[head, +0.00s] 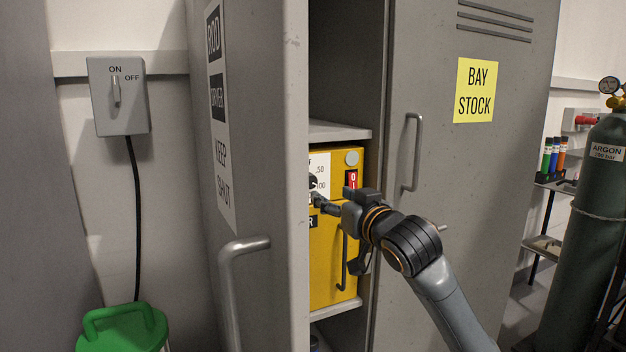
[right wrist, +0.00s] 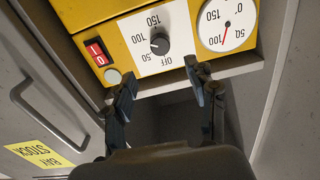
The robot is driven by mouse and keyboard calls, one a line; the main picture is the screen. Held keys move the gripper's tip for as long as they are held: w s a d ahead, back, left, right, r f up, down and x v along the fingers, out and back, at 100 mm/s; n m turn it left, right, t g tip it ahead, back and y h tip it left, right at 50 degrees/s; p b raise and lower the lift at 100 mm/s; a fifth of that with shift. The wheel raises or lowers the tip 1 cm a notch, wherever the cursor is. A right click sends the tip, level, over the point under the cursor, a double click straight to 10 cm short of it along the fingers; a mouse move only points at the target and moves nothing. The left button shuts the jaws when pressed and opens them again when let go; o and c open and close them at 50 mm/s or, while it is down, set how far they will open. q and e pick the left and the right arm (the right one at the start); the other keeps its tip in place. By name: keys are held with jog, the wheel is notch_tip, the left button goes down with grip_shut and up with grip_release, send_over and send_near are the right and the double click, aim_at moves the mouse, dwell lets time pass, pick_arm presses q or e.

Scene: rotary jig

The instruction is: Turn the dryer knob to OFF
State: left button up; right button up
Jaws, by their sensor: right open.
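The dryer is a yellow box (head: 325,257) on a shelf inside the open locker. Its black knob (right wrist: 159,45) sits on a white dial plate marked OFF, 50 and 150, seen upside down in the right wrist view. The knob's pale mark appears to point left there, away from OFF. In the head view the locker door's edge and my gripper partly cover the dial. My right gripper (right wrist: 163,88) is open and empty, fingers apart, in front of the dryer and short of the knob. It also shows in the head view (head: 335,232). My left gripper is not in view.
A red switch (right wrist: 98,53) and a round gauge (right wrist: 227,24) flank the dial. The open locker door (head: 262,150) stands close on the left; the BAY STOCK door (head: 440,180) is on the right. A grey ON/OFF wall box (head: 122,120) hangs far left.

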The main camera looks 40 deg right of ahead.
aim_at(314, 185)
jog(key=p+x, duration=0.2)
jog(key=x, duration=0.6)
jog(key=shift+w+d, duration=0.1)
jog(key=shift+w, duration=0.2)
jog(key=shift+w+d+f, duration=0.2)
jog(key=shift+w, duration=0.5)
jog(key=shift+c, duration=0.4)
jog(key=c, duration=1.1)
